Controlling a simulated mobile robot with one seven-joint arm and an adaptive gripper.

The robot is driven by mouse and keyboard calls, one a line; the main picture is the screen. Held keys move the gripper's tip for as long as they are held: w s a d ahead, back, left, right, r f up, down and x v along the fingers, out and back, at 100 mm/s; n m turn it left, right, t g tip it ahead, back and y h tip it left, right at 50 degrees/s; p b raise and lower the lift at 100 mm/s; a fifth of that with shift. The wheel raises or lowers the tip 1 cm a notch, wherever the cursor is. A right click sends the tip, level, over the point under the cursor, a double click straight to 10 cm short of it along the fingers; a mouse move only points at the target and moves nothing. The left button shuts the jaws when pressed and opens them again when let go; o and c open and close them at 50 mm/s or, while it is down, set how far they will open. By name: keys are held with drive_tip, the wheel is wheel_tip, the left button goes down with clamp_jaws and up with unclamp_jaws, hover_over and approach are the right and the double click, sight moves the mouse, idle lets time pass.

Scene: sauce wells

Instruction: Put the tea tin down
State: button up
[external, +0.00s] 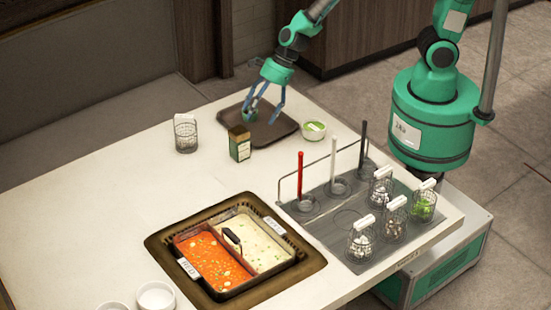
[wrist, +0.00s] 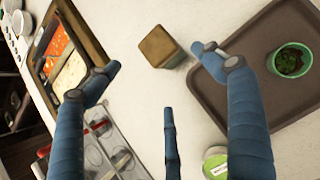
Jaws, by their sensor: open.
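The tea tin (external: 240,145), a small box with dark green sides and a brownish-gold top, stands upright on the white table just in front of the dark tray (external: 284,124). The wrist view shows the tin (wrist: 160,46) from above, beside the tray's edge and apart from it. My gripper (external: 263,112) is open and empty, with its fingers spread over the tray side of the tin. In the wrist view, my gripper (wrist: 157,75) has the tin beyond its fingertips, between the left and right fingers. I see no finger touching the tin.
A green cup with dark leaves (wrist: 292,60) stands on the tray. A small green-and-white tub (external: 314,130) is right of the tray, and a wire basket (external: 185,134) stands to the left. A two-part sauce pan (external: 235,253) and a grey rack (external: 325,215) lie nearer.

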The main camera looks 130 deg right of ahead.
drive_tip(key=s+a+r+n+y, duration=0.1)
drive_tip(key=s+a+r+n, duration=0.1)
drive_tip(key=a+r+n, duration=0.9)
drive_tip(key=s+a+r+n+y, duration=0.1)
drive_tip(key=s+a+r+n, duration=0.2)
drive_tip(key=a+r+n, duration=0.6)
drive_tip(key=s+a+r+n, duration=0.3)
drive_tip(key=s+r+n, duration=0.1)
drive_tip(key=s, duration=0.3)
drive_tip(key=s+a+r+n+h, duration=0.1)
drive_tip(key=s+a+r+n, duration=0.1)
drive_tip(key=s+r+n, duration=0.3)
drive_tip(key=s+a+r+n+g, duration=0.1)
drive_tip(key=s+a+r+n, duration=0.2)
drive_tip(key=s, duration=0.7)
wheel_tip(320, 180, up, 2)
drive_tip(key=n, duration=0.4)
drive_tip(key=shift+s+a+r+h, duration=0.15)
drive_tip(key=shift+s+a+h, duration=0.15)
drive_tip(key=shift+s+h, duration=0.1)
